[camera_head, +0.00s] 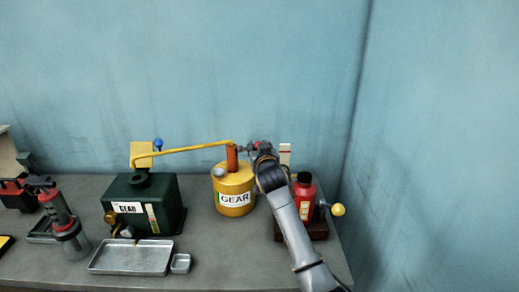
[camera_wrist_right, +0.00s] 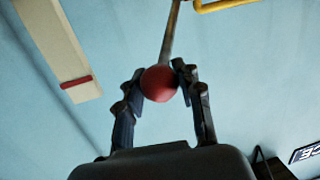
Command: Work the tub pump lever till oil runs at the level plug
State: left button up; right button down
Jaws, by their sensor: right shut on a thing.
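A yellow tub (camera_head: 234,203) labelled GEAR stands mid-bench with an upright orange pump (camera_head: 232,158) on top. My right gripper (camera_head: 248,148) is at the pump's right side, at about the height of the pump's top. In the right wrist view, the right gripper (camera_wrist_right: 160,80) is shut on the red ball knob (camera_wrist_right: 160,86) of the pump lever (camera_wrist_right: 171,33). A yellow pipe (camera_head: 190,148) runs left from the pump to the dark green gear case (camera_head: 165,192). A brass fitting (camera_head: 112,217) sits low on the case's front; no oil flow is discernible there. My left gripper is out of view.
A metal tray (camera_head: 132,268) lies before the case, with a small dish (camera_head: 181,263) beside it. A red bottle (camera_head: 304,190) stands right of my forearm. A grey-and-red cylinder (camera_head: 66,228) stands at left. Bare bench shows at front centre.

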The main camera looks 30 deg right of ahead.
jog(key=shift+r, duration=0.45)
jog(key=c, duration=0.9)
grip_release()
jog(key=shift+o, duration=0.2)
jog(key=shift+s+a, duration=0.15)
jog(key=shift+f, duration=0.25)
jog(key=v, duration=1.2)
